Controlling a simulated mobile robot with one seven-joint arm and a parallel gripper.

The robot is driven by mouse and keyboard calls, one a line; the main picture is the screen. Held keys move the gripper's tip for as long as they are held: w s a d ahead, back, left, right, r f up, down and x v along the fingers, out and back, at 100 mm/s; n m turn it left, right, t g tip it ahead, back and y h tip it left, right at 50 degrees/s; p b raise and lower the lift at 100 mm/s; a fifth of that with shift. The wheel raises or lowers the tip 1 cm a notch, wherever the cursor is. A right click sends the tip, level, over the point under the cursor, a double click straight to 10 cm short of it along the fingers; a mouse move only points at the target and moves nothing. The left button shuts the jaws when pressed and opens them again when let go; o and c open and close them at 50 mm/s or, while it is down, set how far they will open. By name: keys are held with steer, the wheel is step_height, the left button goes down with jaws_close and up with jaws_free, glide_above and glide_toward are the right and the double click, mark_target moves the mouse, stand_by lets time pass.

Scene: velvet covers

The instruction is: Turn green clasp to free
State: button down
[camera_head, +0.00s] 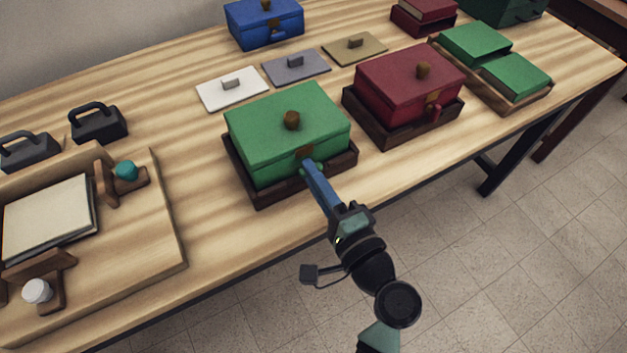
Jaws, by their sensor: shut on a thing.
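The green clasp (309,163) is at the front of the box, just under a brown plate (305,152). My gripper (314,172) reaches in from the front edge and is shut on the clasp. The fingers hide most of the clasp, so its exact angle cannot be told.
A red box (405,85) in its own dark tray stands to the right. A blue box (264,22) and flat white, grey and olive plates lie behind. A wooden stand board (165,235) is at left. Green blocks (515,78) sit far right. Bare table lies left of the green box.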

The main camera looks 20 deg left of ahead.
steer(key=shift+n+b, duration=0.35)
steer(key=shift+n, duration=0.15)
steer(key=c, duration=0.8)
jaws_free()
steer(key=shift+c, duration=0.2)
steer(key=v, duration=1.3)
